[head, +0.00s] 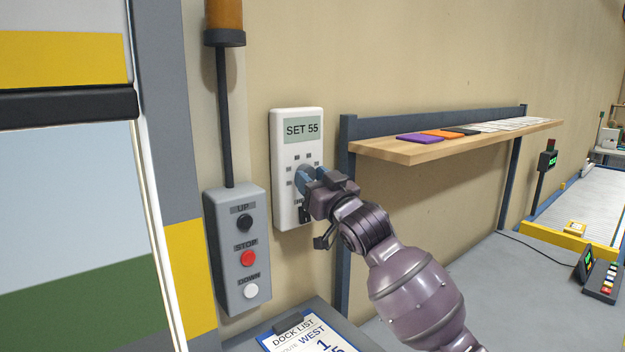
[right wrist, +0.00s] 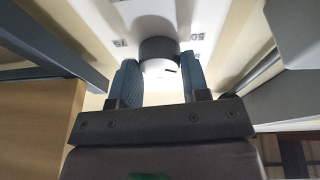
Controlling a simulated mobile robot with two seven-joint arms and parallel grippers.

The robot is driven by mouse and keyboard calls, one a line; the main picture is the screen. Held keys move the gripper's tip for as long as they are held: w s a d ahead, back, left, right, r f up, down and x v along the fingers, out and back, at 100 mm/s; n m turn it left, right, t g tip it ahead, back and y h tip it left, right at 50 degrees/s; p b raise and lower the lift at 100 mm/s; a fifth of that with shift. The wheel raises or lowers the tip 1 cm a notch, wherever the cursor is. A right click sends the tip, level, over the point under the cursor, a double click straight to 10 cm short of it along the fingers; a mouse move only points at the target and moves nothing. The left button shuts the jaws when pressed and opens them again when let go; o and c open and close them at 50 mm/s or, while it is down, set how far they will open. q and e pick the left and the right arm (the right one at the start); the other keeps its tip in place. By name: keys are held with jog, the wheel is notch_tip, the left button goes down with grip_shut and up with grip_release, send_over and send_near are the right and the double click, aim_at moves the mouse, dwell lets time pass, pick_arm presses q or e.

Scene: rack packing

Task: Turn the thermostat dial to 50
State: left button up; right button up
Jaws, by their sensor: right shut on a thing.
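The white thermostat (head: 281,147) is fixed to the beige wall in the head view. Its display (head: 301,129) reads "SET 55". My right gripper (head: 312,178) is at the thermostat's front and mostly hides the dial in the head view. In the right wrist view, the dial (right wrist: 158,50) lies between the two blue fingers of my right gripper (right wrist: 161,84), which is shut on it. A mark like "75" shows left of the dial and one like "50" right of it. My left gripper is out of view.
A grey control box (head: 237,250) with UP, STOP and DOWN buttons hangs left of the thermostat. A wooden shelf (head: 400,151) with flat coloured items is on the right. A dock list (head: 310,335) lies below, and a roller conveyor (head: 596,195) stands far right.

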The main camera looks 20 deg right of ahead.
jog(key=n+y, duration=0.1)
jog(key=n, duration=0.2)
jog(key=n+g+y, duration=0.1)
jog(key=n, duration=0.3)
jog(key=shift+w+d+n+y, duration=0.1)
jog(key=shift+d+n+y, duration=0.05)
jog(key=shift+n+y, duration=0.2)
jog(key=n+g+y, duration=0.1)
jog(key=n, duration=0.5)
jog(key=shift+g+y, duration=0.35)
jog(key=shift+g, duration=0.05)
jog(key=shift+n, duration=0.35)
jog(key=o, duration=0.9)
jog(key=b+v, duration=0.2)
jog(key=v, duration=0.9)
jog(key=shift+b, duration=0.35)
jog(key=shift+w, duration=0.1)
